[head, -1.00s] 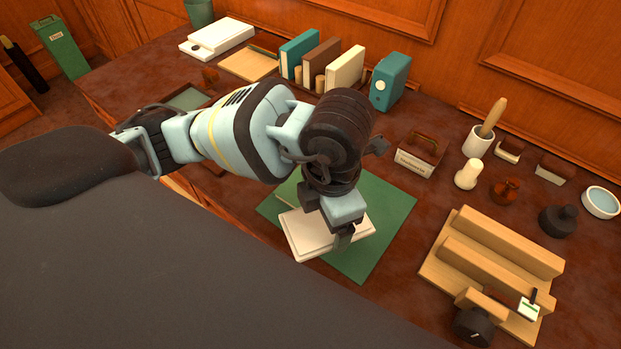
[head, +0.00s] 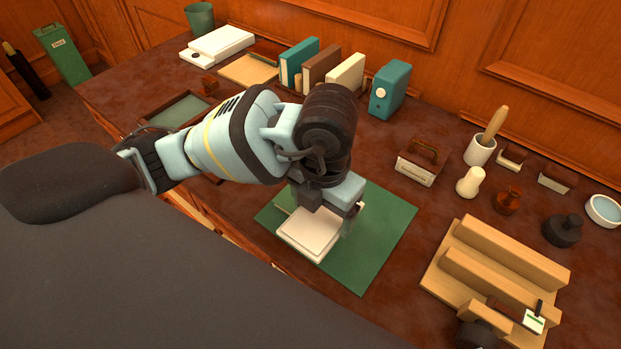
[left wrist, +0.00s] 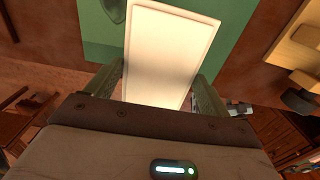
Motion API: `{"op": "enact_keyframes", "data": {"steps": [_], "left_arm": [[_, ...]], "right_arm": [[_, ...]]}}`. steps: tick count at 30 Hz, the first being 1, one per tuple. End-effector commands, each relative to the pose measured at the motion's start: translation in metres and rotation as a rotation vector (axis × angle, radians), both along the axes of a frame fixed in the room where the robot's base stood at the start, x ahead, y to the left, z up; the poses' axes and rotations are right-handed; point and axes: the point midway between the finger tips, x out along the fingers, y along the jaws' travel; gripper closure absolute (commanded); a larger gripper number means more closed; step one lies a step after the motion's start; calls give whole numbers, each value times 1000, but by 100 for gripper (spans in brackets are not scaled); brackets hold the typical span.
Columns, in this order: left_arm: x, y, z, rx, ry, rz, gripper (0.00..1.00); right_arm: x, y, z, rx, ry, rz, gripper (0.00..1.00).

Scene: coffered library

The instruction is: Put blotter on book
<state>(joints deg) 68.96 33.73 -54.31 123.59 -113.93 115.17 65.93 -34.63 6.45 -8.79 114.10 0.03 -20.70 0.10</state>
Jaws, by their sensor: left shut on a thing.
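My left gripper (head: 349,222) is shut on a flat cream slab (head: 308,232) with a raised rim, low over a green mat (head: 380,240). In the left wrist view the slab (left wrist: 170,50) extends out from between the fingers (left wrist: 163,92). I cannot tell whether it is the book or the blotter, or whether it touches what lies below. A pale edge shows at its far left side, partly hidden by the gripper. Upright books in teal (head: 300,63), brown (head: 322,66) and cream (head: 346,75) stand at the back.
A labelled brown block with a handle (head: 420,162) stands right of the mat. A wooden stepped rack (head: 495,285) is at the front right. A mortar (head: 480,150), black pot (head: 562,230) and small bowl (head: 603,210) stand behind it. A teal binder (head: 390,90) stands at the back.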

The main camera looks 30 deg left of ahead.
Motion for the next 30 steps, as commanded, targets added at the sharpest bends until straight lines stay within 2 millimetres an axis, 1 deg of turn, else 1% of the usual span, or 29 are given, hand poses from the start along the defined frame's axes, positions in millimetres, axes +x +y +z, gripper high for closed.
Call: {"op": "enact_keyframes", "data": {"steps": [1,3,6,9,12,15,22,26,27,30], "left_arm": [[9,9,-4,2,4,7,42],[21,20,-5,1,4,7,42],[38,35,-5,3,1,6,42],[53,47,-6,2,0,4,42],[62,56,-8,1,0,2,42],[67,60,-8,0,0,0,42],[70,62,-9,0,-1,-1,42],[80,72,-10,1,0,2,42],[78,70,-18,1,4,-1,42],[77,70,-34,1,4,-1,42]], "right_arm": [[-2,0,-3,0,5,0,64],[-3,1,-4,1,8,-1,64],[-1,1,-3,2,5,-1,64],[0,1,-1,2,2,-2,64],[2,1,0,2,-2,-3,64],[2,1,0,3,-3,-3,64],[3,1,0,3,-4,-3,64],[2,1,0,3,-3,-3,64],[2,1,0,2,-2,-3,64],[2,1,0,2,-3,-2,64]]}}
